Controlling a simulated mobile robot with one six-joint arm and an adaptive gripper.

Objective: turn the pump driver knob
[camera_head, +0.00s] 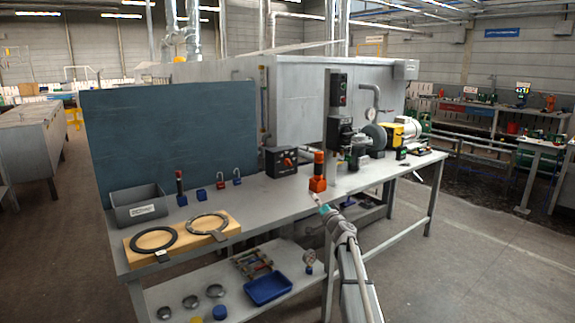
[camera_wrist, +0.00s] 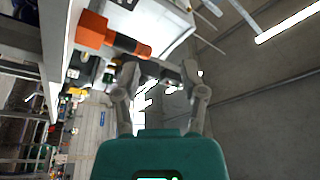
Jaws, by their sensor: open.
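A black control box (camera_head: 281,162) with a red knob (camera_head: 287,161) stands on the workbench, left of the middle of the head view. I take this to be the pump driver, but its label is too small to read. My gripper (camera_head: 317,198) is at the bench's front edge, to the right of and nearer than the box, and apart from the knob. In the wrist view its two fingers (camera_wrist: 161,72) are spread with nothing held between them. I cannot make out the knob in the wrist view.
An orange-red block with a black and red upright handle (camera_head: 318,172) stands just beyond my gripper; an orange block (camera_wrist: 95,32) shows close by in the wrist view. A column-mounted machine (camera_head: 338,120) rises behind. Grey tray (camera_head: 138,207) and rings on a wooden board (camera_head: 181,236) lie left.

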